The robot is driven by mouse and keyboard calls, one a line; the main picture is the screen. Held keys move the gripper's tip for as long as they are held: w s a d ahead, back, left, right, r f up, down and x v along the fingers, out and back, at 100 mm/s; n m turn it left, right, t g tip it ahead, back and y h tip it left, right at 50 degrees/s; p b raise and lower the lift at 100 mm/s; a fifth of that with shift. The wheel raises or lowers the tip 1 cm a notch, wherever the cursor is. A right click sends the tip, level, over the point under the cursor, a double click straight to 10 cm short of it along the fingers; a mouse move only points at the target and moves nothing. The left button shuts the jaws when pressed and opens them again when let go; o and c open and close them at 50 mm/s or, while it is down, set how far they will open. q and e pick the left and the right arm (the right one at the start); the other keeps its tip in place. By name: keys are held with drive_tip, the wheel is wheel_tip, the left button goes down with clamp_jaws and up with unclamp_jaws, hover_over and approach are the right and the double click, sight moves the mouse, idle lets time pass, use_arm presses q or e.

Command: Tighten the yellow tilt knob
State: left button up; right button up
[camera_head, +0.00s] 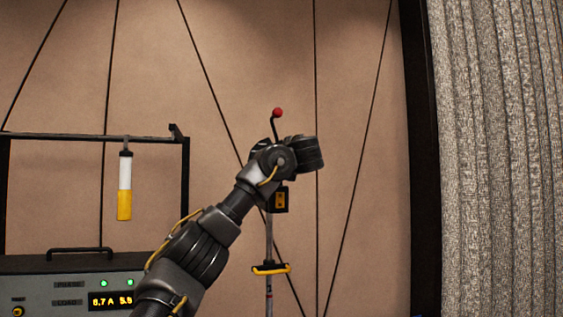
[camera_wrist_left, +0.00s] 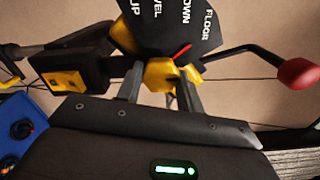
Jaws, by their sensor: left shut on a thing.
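The yellow tilt knob (camera_wrist_left: 160,74) is in the middle of the left wrist view, below a black dial plate (camera_wrist_left: 172,25) lettered FLOOR, DOWN, UP and a partly cut word. A red pointer (camera_wrist_left: 182,51) lies across the plate's lower edge. My left gripper (camera_wrist_left: 168,88) is shut on the yellow knob, with one grey finger on each side. In the head view my left arm covers the knob and the fingers. A bent black lever with a red ball end (camera_wrist_left: 298,73) reaches right of the knob; the red ball (camera_head: 277,112) also shows above my wrist. My right gripper is in neither view.
A black and yellow box (camera_head: 280,199) and a pole with a yellow handle (camera_head: 270,268) are below my wrist. A white and yellow cylinder (camera_head: 125,185) hangs from a black frame at left, above a control unit (camera_head: 70,280). A grey pleated curtain (camera_head: 500,160) is at right.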

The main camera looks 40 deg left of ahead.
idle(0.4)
use_arm(q)
drive_tip(key=o, duration=1)
drive_tip(key=b+v, duration=0.6)
drive_tip(key=v, duration=0.5)
